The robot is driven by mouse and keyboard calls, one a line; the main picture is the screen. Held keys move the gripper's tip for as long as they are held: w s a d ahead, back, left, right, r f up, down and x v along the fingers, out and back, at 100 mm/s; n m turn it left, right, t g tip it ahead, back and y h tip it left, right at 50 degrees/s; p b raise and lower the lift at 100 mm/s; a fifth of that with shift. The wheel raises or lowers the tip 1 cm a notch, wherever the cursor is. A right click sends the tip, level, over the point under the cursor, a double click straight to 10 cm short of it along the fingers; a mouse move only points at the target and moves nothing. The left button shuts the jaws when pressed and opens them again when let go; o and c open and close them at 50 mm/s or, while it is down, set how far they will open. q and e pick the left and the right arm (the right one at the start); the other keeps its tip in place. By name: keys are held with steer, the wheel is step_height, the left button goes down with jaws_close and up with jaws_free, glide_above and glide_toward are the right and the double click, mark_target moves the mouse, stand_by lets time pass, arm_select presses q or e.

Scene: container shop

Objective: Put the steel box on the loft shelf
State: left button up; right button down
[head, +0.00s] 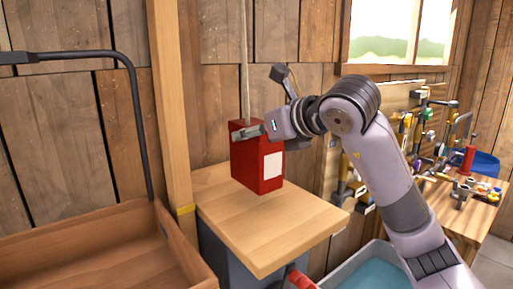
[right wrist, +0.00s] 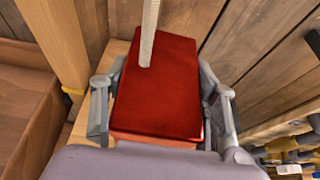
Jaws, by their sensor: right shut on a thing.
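A red box (head: 247,168) with a white label, seemingly the steel box, stands upright on a light wooden bench top (head: 300,222). Its red top also fills the middle of the right wrist view (right wrist: 170,85). A pale cord or rod (head: 244,60) rises from its top and leaves the head view at the upper edge. My right gripper (head: 255,131) is shut on the upper part of the box; its fingers lie on two opposite sides in the right wrist view (right wrist: 160,104). My left gripper is not in view. No loft shelf shows.
A wooden tray cart (head: 95,262) with a black handle stands at left beside a wooden post (head: 170,100). A grey bin (head: 345,275) with blue contents is below the bench. A tool rack and a cluttered side table (head: 480,215) are at right. The bench front is bare.

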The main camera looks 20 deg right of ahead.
mark_target(256, 150)
step_height(256, 150, down, 3)
steer(key=shift+w+r+p, duration=0.1)
steer(key=shift+p, duration=0.2)
steer(key=shift+f, duration=0.45)
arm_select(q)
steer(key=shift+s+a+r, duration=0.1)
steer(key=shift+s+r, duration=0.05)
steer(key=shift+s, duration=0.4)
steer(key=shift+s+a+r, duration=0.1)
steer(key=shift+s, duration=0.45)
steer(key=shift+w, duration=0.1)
arm_select(e)
steer(key=c, duration=1.1)
jaws_free()
steer(key=shift+a+f, duration=0.1)
steer(key=shift+f, duration=0.05)
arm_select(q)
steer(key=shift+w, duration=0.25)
arm_select(e)
steer(key=o, duration=0.6)
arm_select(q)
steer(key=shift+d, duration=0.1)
